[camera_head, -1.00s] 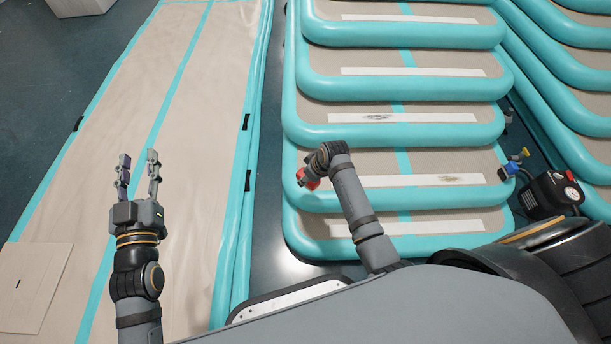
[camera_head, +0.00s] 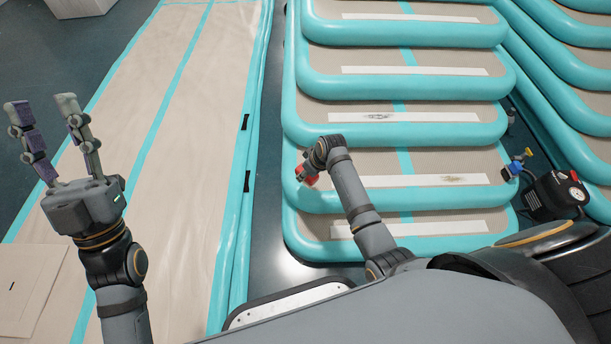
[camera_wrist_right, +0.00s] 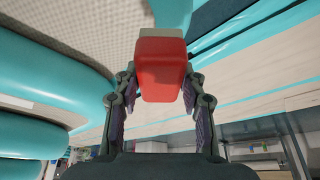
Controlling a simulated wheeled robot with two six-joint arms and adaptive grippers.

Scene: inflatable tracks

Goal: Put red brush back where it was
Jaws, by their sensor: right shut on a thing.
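The red brush (camera_wrist_right: 161,68) is in my right gripper (camera_wrist_right: 160,100), between its two fingers in the right wrist view. Its red block faces the camera, and a paler part shows above it. In the head view only a bit of the red brush (camera_head: 311,178) shows beside my right wrist, over the left end of a lower inflatable step. My right gripper's fingers are mostly hidden there by the wrist. My left gripper (camera_head: 50,142) is open and empty, raised over the left side near the flat track.
Stacked teal-edged inflatable tracks (camera_head: 400,135) form steps with white strips, two of them with dark smudges. A long flat track (camera_head: 190,130) lies at left. A black pump (camera_head: 557,193) with a gauge stands at right. A cardboard sheet (camera_head: 25,290) lies lower left.

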